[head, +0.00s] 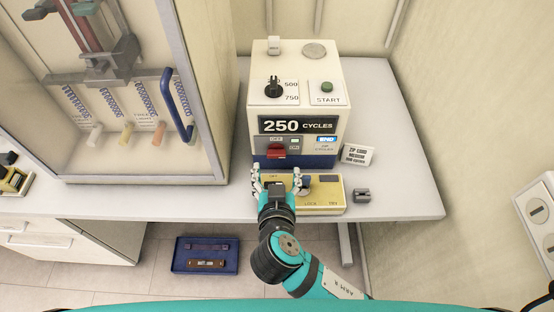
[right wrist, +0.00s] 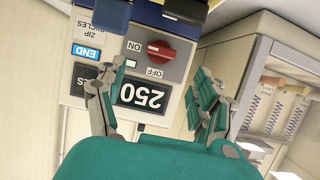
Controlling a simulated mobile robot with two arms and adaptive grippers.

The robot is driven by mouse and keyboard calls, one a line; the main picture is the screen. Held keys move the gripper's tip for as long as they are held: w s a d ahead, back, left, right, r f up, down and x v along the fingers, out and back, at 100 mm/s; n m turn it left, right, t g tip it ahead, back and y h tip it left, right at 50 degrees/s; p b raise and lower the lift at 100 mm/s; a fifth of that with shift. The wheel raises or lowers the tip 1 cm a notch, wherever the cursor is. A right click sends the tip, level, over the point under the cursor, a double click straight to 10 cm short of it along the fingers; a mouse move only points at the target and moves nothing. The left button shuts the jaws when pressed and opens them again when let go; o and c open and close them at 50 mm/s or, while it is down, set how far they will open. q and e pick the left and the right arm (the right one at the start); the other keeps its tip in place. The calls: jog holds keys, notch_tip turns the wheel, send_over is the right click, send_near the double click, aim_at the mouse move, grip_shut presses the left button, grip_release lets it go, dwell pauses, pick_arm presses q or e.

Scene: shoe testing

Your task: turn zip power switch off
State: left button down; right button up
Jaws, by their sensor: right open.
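The zip cycler (head: 298,125) is a cream and blue box on the table, with a display reading 250 cycles. My left gripper is not in view.
A yellow panel (head: 325,196) lies under and right of my right gripper. A cabinet with a blue handle (head: 178,105) stands left. A blue tray (head: 206,255) is on the floor.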

aim_at(276, 155)
jog(key=b+x, duration=0.2)
jog(key=x, duration=0.4)
jog(key=shift+a+f, duration=0.1)
jog(key=shift+f, duration=0.05)
jog(key=shift+w+f, duration=0.2)
jog(key=shift+w, duration=0.45)
jog(key=c, duration=1.2)
jog(key=shift+o, duration=0.2)
